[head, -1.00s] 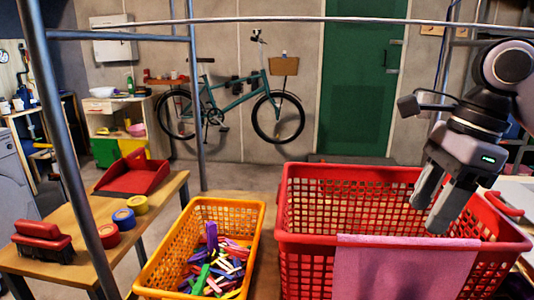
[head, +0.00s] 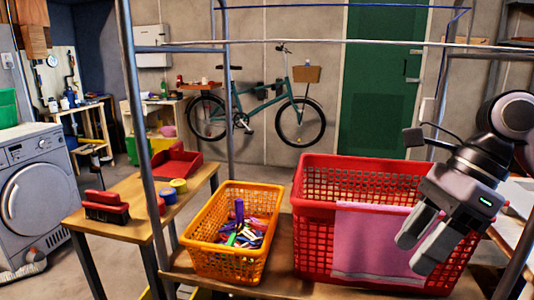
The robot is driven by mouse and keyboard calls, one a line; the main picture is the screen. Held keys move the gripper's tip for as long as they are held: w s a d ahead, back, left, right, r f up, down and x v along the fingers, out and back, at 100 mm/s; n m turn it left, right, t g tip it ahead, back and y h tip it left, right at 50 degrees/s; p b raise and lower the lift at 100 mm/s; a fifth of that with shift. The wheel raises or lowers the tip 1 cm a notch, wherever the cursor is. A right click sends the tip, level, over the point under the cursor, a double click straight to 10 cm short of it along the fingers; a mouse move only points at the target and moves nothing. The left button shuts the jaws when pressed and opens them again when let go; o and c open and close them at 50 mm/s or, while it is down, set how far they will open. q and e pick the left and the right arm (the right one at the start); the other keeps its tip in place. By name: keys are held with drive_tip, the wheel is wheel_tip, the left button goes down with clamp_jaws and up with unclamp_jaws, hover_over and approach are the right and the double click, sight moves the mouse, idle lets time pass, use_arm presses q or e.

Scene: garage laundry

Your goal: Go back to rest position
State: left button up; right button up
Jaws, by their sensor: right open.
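My right gripper (head: 418,248) shows at the right. Its two fingers are apart with nothing between them, and they point down and to the left. It overlaps the front right part of the red laundry basket (head: 312,208) in the picture, next to the pink cloth (head: 368,240) hanging over the basket's front wall. I cannot tell whether it touches the basket. My left gripper is not in view.
An orange basket (head: 200,228) of colourful clothespins stands left of the red basket. A bench (head: 135,188) holds a red brush (head: 106,207), tape rolls and a red dustpan (head: 177,160). Metal rack posts (head: 137,110) stand close. A washing machine (head: 35,195) is at the left.

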drive_tip(key=s+a+r+m+y+p, duration=0.15)
drive_tip(key=a+m+y+p, duration=0.25)
drive_tip(key=a+m+y, duration=0.9)
drive_tip(key=w+d+f+m+t+h+p, duration=0.2)
drive_tip(key=d+f+m+t+h, duration=0.2)
drive_tip(key=f+m+t+h, duration=0.7)
drive_tip(key=w+d+f+m+t+p, duration=0.2)
drive_tip(key=d+f+m+t, duration=0.35)
drive_tip(key=m, duration=1.25)
use_arm(q)
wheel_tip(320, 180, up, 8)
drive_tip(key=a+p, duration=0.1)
drive_tip(key=p, duration=0.1)
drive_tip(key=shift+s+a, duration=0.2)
use_arm(e)
drive_tip(key=s+d+f+m+g+h, duration=0.2)
drive_tip(key=s+f+m+g+h, duration=0.3)
drive_tip(key=s+f, duration=0.9)
wheel_tip(320, 180, down, 2)
drive_tip(key=shift+d+f+m, duration=0.1)
drive_tip(key=shift+d+m, duration=0.1)
drive_tip(key=shift+m, duration=1)
